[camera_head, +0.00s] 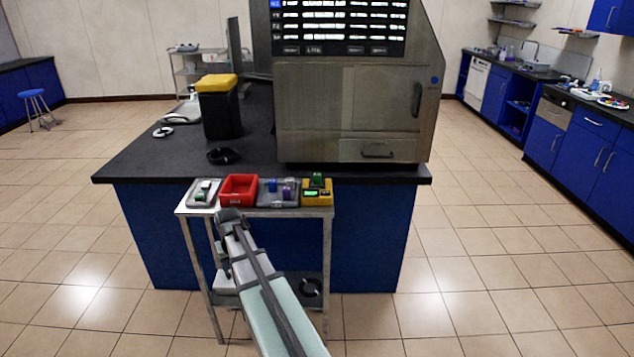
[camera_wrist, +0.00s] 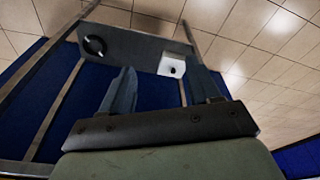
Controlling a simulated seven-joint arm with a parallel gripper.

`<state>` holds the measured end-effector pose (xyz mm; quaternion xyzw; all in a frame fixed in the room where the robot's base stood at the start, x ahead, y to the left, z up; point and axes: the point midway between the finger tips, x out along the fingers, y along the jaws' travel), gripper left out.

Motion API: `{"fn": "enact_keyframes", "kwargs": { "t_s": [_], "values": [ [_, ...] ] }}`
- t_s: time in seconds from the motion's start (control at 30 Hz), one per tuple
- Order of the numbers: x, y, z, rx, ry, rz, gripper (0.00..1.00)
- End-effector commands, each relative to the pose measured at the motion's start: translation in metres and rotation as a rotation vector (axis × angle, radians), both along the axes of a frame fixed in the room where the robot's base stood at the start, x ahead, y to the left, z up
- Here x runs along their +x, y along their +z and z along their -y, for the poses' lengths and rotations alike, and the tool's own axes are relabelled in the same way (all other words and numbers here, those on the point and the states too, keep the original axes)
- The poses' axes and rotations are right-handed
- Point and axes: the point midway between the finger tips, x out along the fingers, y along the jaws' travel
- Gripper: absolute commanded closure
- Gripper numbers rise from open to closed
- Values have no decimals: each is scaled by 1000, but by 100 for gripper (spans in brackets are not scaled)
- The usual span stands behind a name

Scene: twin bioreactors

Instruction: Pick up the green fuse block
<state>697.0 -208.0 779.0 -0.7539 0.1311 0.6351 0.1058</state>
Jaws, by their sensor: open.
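A small green block (camera_head: 317,180) stands upright at the back of a yellow device (camera_head: 317,197) on the right end of the cart's top; it looks like the green fuse block. Blue (camera_head: 272,185) and purple (camera_head: 287,193) blocks sit in the grey tray (camera_head: 262,202) beside it. My gripper (camera_head: 229,214) is at the cart's front edge, by the red bin, left of the green block and apart from it. In the wrist view my gripper (camera_wrist: 160,72) is open with nothing between its fingers; the green block does not show there.
The cart's top (camera_head: 190,208) also carries a red bin (camera_head: 239,190) and a left tray (camera_head: 203,193) with a white-and-green item. The cart's lower shelf (camera_wrist: 135,48) holds a black ring (camera_wrist: 94,46) and a white box (camera_wrist: 172,65). A dark-topped bench with a large machine (camera_head: 350,110) stands behind.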

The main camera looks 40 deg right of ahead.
Motion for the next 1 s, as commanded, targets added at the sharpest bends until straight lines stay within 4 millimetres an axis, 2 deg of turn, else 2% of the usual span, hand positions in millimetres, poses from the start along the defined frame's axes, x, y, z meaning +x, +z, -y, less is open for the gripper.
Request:
{"fn": "enact_keyframes", "kwargs": {
  "t_s": [0.03, 0.27, 0.4, 0.6, 0.7, 0.8, 0.9, 1.0],
  "values": [
    [13, 19, 27, -7, -34, 19, 38],
    [31, 106, 138, -38, -175, 83, 38],
    [28, 164, 208, -59, -263, 120, 38],
    [9, 242, 291, -90, -372, 164, 38],
    [-1, 270, 318, -102, -409, 179, 38],
    [-10, 287, 334, -109, -432, 188, 38],
    [-13, 293, 342, -112, -442, 191, 38],
    [-12, 287, 346, -112, -445, 192, 38]
  ]
}}
